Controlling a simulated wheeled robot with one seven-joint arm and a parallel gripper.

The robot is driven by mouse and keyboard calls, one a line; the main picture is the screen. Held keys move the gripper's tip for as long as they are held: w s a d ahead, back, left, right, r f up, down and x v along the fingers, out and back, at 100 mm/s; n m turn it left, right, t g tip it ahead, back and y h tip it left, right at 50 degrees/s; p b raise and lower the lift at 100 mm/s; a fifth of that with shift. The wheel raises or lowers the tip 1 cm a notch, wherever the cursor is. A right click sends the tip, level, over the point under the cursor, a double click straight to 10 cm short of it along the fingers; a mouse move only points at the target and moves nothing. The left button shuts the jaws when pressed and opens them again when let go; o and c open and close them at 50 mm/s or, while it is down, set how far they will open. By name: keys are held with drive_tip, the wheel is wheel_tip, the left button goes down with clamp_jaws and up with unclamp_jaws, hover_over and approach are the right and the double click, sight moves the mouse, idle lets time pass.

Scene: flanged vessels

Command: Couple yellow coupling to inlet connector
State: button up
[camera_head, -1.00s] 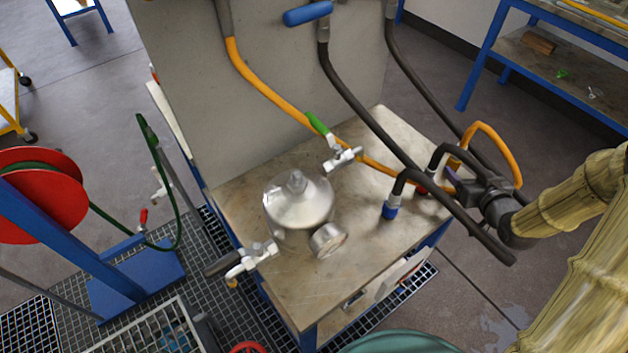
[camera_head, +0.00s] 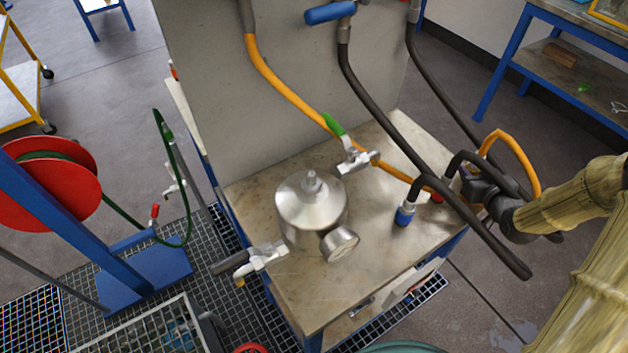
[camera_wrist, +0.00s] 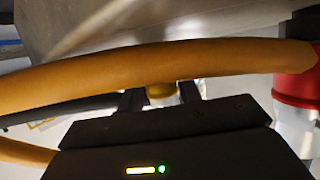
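My gripper (camera_head: 474,184) is above the right end of the bench, mostly hidden behind dark hoses in the head view. In the wrist view its two fingers (camera_wrist: 161,97) stand on either side of a yellow coupling (camera_wrist: 161,91) and seem to touch it. An orange hose (camera_wrist: 150,68) crosses in front and loops over my gripper in the head view (camera_head: 517,150). A silver vessel (camera_head: 308,205) with a round gauge (camera_head: 340,244) stands on the bench. A green-handled valve (camera_head: 357,161) is behind it and another valve (camera_head: 260,260) at its left. I cannot tell which fitting is the inlet connector.
A blue coupling (camera_head: 404,215) hangs from a dark hose over the bench (camera_head: 385,255). A red coupling (camera_wrist: 295,72) is close at the right of my gripper in the wrist view. Dark hoses (camera_head: 385,120) cross between vessel and gripper. An upright panel (camera_head: 300,80) backs the bench.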

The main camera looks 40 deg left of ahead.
sight(483, 159)
clamp_jaws()
drive_tip(key=shift+r, duration=0.1)
drive_tip(key=shift+r, duration=0.1)
drive_tip(key=shift+r+p, duration=1.85)
drive_tip(key=shift+r, duration=0.6)
